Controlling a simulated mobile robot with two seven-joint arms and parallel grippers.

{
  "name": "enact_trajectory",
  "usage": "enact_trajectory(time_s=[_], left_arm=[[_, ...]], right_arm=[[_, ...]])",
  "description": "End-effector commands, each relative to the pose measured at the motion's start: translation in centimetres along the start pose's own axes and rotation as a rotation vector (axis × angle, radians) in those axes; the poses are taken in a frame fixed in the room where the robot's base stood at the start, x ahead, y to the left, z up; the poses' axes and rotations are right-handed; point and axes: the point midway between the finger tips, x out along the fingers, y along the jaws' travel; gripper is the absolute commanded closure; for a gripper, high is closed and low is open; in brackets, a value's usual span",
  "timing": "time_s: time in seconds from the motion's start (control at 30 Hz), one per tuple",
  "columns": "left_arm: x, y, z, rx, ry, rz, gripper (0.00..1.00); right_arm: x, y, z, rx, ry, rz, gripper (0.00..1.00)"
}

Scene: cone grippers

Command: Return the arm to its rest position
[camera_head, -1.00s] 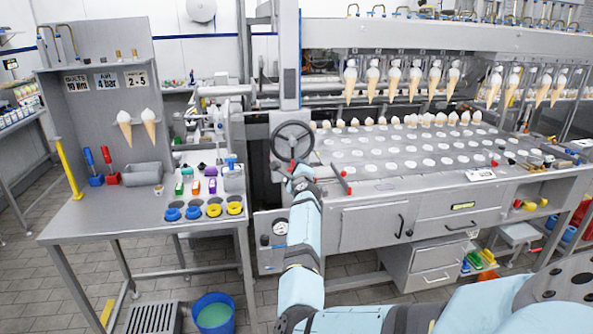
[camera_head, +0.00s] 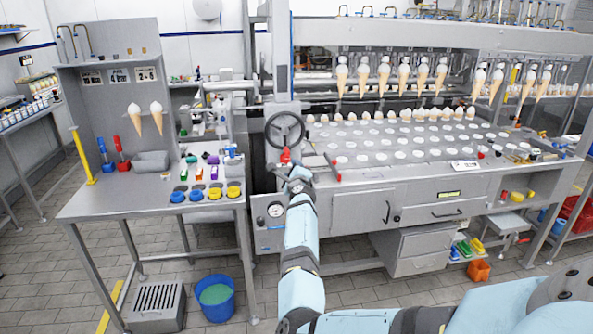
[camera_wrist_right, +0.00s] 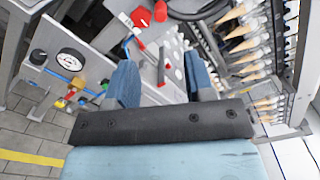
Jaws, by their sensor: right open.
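My right arm (camera_head: 301,235) comes in from the bottom right and reaches toward the machine's handwheel (camera_head: 285,130). My right gripper (camera_head: 294,172) is in front of and just below the wheel, with a red knob (camera_head: 285,156) close to its tip. In the wrist view my right gripper (camera_wrist_right: 162,75) has its two blue fingers wide apart with nothing between them. The red knob (camera_wrist_right: 141,16) lies beyond the fingertips there, apart from them. My left gripper is not in view.
A grey workbench (camera_head: 110,208) with coloured tools and ring pots stands left. The cone machine (camera_head: 370,172) with rows of cones fills the right. A blue bucket (camera_head: 214,296) and a grated drain box (camera_head: 157,303) stand on the floor. A pressure gauge (camera_head: 275,210) is left of the forearm.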

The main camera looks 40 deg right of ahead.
Motion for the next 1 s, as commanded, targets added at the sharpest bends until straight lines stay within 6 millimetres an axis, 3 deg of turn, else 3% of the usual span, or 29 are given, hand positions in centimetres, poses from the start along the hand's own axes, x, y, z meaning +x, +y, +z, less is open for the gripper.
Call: enact_trajectory(time_s=[0.67,0.77,0.87,1.0], left_arm=[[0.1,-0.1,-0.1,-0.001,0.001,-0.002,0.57],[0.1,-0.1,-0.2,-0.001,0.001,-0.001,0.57],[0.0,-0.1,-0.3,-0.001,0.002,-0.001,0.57],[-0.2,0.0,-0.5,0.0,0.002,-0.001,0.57]], right_arm=[[-0.3,0.3,-0.2,-0.031,-0.002,0.004,0.52],[-1.6,1.3,-1.3,-0.154,-0.009,0.016,0.52],[-4.2,3.2,-2.7,-0.38,-0.035,0.044,0.52],[-9.4,7.0,-3.8,-0.77,-0.116,0.091,0.52]])
